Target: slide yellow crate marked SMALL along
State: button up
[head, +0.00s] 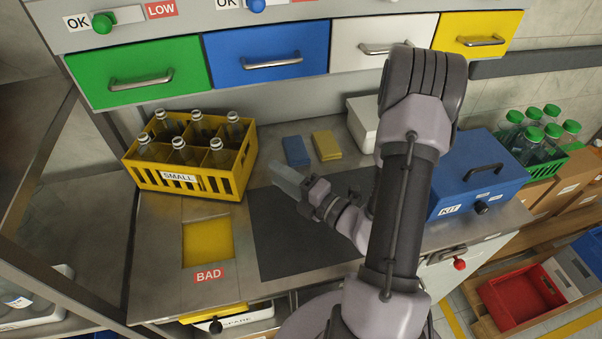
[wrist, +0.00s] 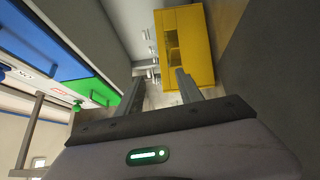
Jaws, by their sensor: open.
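The yellow crate (head: 185,192) marked SMALL stands on the left part of the metal worktop and holds several clear bottles with grey caps. Its label faces the front. In the wrist view the crate's yellow side (wrist: 183,45) shows ahead of the fingers, at the top and right of centre. My gripper (head: 285,175) is over the dark mat, right of the crate and apart from it. The gripper's two fingers (wrist: 160,90) are spread and nothing is between them.
A blue pad (head: 296,151) and a yellow pad (head: 326,145) lie behind my gripper. A yellow square (head: 208,241) with a BAD label (head: 208,275) is in front of the crate. A blue KIT box (head: 478,180) stands at right. Drawers (head: 268,52) hang above. The dark mat (head: 290,235) is bare.

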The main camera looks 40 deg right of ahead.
aim_at(247, 140)
jog(key=shift+s+d+f+m+h, duration=0.1)
jog(key=shift+d+f+m+h, duration=0.1)
jog(key=shift+d+m+h, duration=0.35)
jog(key=shift+s+d+f+m+h, duration=0.15)
jog(key=shift+d+m+h, duration=0.2)
jog(key=shift+d+m, duration=0.35)
jog(key=shift+w, duration=0.1)
jog(key=w+b, duration=0.1)
jog(key=w, duration=0.4)
jog(key=w+a, duration=0.1)
jog(key=w, duration=0.5)
jog(key=w+a+b, duration=0.1)
jog(key=w, duration=0.5)
jog(key=shift+w+a+b, duration=0.1)
jog(key=shift+a+b, duration=0.15)
jog(key=shift+b, duration=0.05)
grip_shut()
